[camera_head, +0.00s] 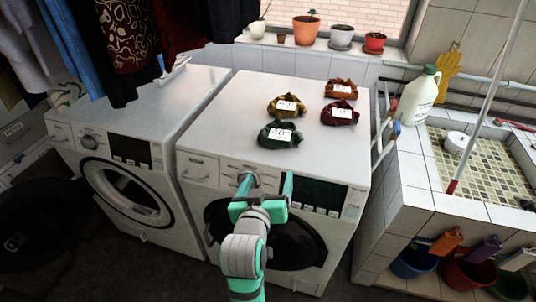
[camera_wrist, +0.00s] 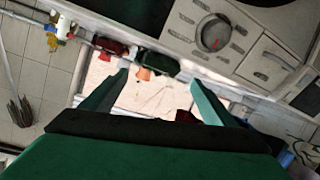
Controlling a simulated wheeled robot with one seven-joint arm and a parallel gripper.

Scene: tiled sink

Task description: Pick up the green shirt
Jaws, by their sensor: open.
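The green shirt (camera_head: 281,134) lies crumpled on top of the right washing machine (camera_head: 240,100), near its front edge, with a white label on it. In the wrist view, a dark green bundle (camera_wrist: 152,63) that looks like this shirt shows at the machine's edge, beyond my fingertips. My gripper (camera_head: 267,184) is open and empty in front of the machine's control panel, below and nearer than the shirt, and apart from it. Both green fingers also show spread in the wrist view (camera_wrist: 158,78).
A yellow shirt (camera_head: 287,106), a dark red shirt (camera_head: 339,113) and an orange-brown shirt (camera_head: 341,89) lie behind the green one. A white jug (camera_head: 416,97) stands right, by the tiled sink (camera_head: 480,165). Potted plants line the sill. The left washer's top (camera_head: 150,100) is mostly clear.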

